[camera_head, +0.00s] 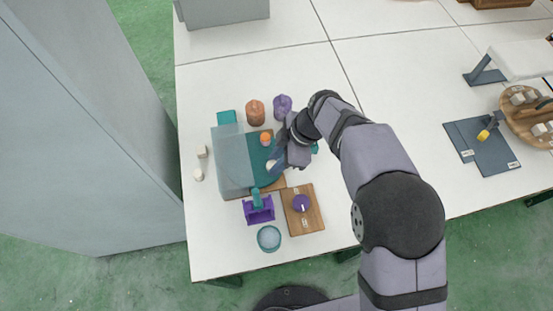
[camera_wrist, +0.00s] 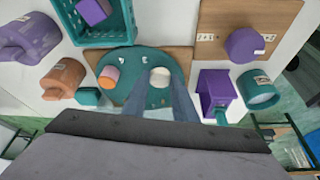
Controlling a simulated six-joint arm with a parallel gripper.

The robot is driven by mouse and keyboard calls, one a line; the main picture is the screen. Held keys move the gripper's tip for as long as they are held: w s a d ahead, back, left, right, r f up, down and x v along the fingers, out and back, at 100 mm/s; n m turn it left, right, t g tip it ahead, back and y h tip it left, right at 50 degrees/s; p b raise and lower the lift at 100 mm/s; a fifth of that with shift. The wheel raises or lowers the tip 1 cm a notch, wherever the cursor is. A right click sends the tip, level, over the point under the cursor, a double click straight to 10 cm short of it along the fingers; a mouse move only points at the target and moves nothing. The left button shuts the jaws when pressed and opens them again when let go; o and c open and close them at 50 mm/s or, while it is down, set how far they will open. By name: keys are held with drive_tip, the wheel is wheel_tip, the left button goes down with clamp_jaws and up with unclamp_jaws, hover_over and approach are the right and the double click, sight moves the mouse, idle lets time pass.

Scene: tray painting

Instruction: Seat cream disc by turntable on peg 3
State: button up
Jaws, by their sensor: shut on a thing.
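The teal turntable (camera_head: 262,176) stands on a wooden base near the middle of the left table; it also shows in the wrist view (camera_wrist: 140,95). The cream disc (camera_wrist: 159,77) is at its right side in the wrist view, and a small part of it shows in the head view (camera_head: 271,164). My gripper (camera_wrist: 158,88) is shut on the cream disc, with its fingers over the turntable. An orange and pink piece (camera_wrist: 108,76) is on the turntable's left side. Small white marks show on the turntable, but I cannot read a peg number.
A purple holder (camera_head: 258,211), a teal cup (camera_head: 269,239) and a wooden board (camera_head: 313,218) are in front. A teal crate (camera_wrist: 105,35) is close by.

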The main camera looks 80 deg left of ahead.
drive_tip(key=shift+f+b, duration=0.55)
drive_tip(key=shift+b, duration=0.35)
idle(0.8)
drive_tip(key=o, duration=1.6)
drive_tip(key=shift+c, duration=0.2)
drive_tip(key=shift+r+p, duration=1.35)
drive_tip(key=shift+r, duration=1.7)
drive_tip(key=shift+r, duration=0.1)
drive_tip(key=b+v, duration=0.2)
drive_tip(key=v, duration=0.5)
drive_tip(key=shift+w, duration=0.2)
